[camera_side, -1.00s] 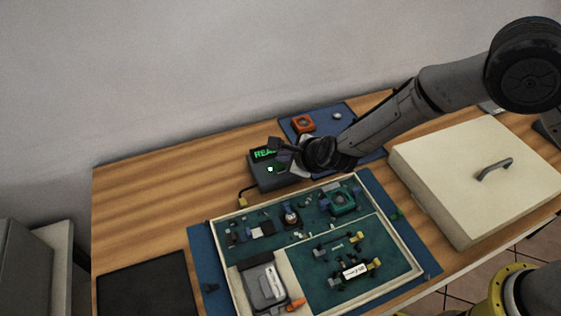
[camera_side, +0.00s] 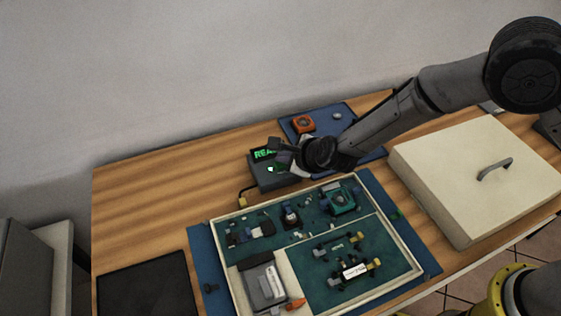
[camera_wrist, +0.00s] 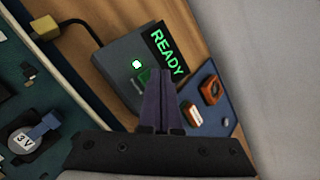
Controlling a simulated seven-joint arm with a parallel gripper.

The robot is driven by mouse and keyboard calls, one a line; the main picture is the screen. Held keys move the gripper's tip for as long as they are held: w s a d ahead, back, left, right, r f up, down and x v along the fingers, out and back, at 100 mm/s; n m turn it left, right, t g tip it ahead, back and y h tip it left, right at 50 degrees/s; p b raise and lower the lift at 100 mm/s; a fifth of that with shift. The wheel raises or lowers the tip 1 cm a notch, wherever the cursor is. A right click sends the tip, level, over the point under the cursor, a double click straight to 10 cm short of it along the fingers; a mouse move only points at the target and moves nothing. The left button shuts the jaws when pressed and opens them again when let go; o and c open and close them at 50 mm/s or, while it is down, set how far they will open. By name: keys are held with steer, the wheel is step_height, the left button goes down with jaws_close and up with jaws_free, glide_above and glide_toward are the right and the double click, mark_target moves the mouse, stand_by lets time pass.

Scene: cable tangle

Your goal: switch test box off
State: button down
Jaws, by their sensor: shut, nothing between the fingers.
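The test box (camera_side: 266,180) is a dark grey box at the back of the table, behind the green board. Its display (camera_wrist: 167,53) reads READY in green letters in the wrist view. A small light (camera_wrist: 136,64) on its top glows pale green. A green switch (camera_wrist: 144,77) lies beside the light, partly hidden by my fingertips. My gripper (camera_side: 283,158) is over the right part of the box. In the wrist view my gripper (camera_wrist: 160,75) is shut and empty, its tips at or just above the switch; I cannot tell whether they touch.
A cable with a yellow plug (camera_wrist: 45,28) runs from the box. A framed green board (camera_side: 222,262) with several parts lies in front. A blue mat (camera_side: 341,109) holds an orange part (camera_side: 302,123). A cream lid with a handle (camera_side: 455,195) lies right.

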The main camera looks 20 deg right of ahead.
steer(key=shift+f, duration=0.15)
steer(key=shift+f, duration=0.3)
steer(key=shift+r, duration=0.4)
stand_by(0.3)
step_height(320, 180, up, 6)
stand_by(0.6)
stand_by(0.4)
